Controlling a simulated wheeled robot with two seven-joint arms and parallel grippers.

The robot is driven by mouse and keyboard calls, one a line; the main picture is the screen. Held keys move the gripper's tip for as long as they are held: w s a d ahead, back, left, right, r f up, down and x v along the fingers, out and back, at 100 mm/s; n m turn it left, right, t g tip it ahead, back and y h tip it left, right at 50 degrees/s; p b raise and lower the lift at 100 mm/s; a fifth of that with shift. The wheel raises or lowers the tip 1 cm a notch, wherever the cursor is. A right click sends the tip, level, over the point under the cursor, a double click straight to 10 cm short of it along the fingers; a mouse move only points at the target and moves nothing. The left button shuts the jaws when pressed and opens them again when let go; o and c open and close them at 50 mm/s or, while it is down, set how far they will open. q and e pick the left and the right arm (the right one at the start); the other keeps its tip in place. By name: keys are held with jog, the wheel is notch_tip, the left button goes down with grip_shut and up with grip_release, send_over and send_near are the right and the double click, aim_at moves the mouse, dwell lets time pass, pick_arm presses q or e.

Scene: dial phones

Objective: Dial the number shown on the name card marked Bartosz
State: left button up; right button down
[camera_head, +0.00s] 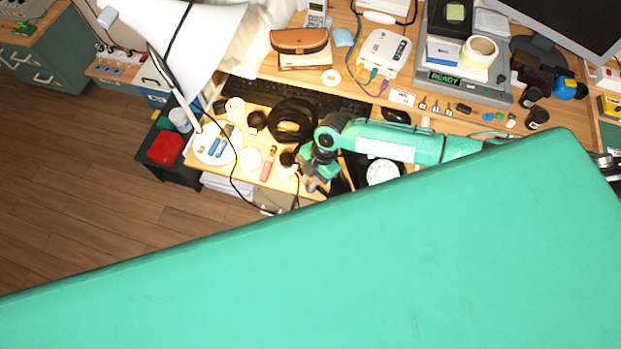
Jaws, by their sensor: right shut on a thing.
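A black phone with a round white dial (383,172) lies partly hidden under my right forearm. A small white card (402,97) with print too small to read lies on the desk above the forearm; I cannot tell whether it is the Bartosz card. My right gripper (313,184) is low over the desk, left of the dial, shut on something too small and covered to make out. A black shape lies between it and the dial. A grey handset with keys (317,12) stands at the top edge. My left gripper is out of view.
A large green part of mine covers the lower picture. A white lamp (190,40) leans over the desk's left end. A coiled black cable (293,121), a white router (384,54), and a grey machine reading READY (470,88) crowd the desk. Wooden floor (80,190) is clear at left.

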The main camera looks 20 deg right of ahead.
jog(key=c, duration=1.3)
grip_release()
jog(key=shift+c, duration=0.2)
jog(key=shift+r, duration=0.1)
jog(key=b+v, duration=0.2)
jog(key=v, duration=1.1)
jog(key=shift+r, duration=0.35)
jog(key=shift+d, duration=0.1)
